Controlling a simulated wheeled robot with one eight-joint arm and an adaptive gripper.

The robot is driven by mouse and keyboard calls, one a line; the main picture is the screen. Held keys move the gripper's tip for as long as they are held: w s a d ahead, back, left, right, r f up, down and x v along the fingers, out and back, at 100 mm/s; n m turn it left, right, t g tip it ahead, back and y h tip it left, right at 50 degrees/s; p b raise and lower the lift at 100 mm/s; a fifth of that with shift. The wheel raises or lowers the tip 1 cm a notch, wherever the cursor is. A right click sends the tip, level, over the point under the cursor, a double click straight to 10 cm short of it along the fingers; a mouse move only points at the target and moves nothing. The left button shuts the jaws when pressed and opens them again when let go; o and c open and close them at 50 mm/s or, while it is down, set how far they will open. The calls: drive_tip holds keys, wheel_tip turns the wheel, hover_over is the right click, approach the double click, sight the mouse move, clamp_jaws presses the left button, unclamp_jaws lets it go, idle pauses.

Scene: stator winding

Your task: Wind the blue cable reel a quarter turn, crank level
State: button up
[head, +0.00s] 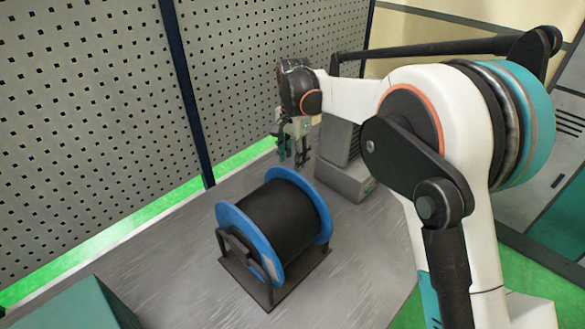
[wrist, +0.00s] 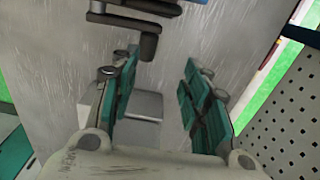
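The blue cable reel (head: 324,215) is wound with black cable and sits on a dark stand (head: 238,243) on the grey table. My gripper (head: 291,156) hangs over the table just beyond the reel, apart from it. In the wrist view my gripper (wrist: 163,66) is open, with its two teal fingers wide apart and nothing between them. A dark crank handle (wrist: 149,46) shows at the top of that view, ahead of the fingertips and not touched. It joins a dark bar (wrist: 125,18) that looks about level in the picture. The head view hides the crank behind the reel.
A grey box (head: 344,180) stands on the table right of my gripper. A green box (head: 75,305) is at the near left. A perforated panel (head: 100,110) stands along the table's far left side. The bare table (head: 170,270) left of the reel is clear.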

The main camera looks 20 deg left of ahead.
wheel_tip(320, 180, up, 6)
drive_tip(key=shift+f, duration=0.1)
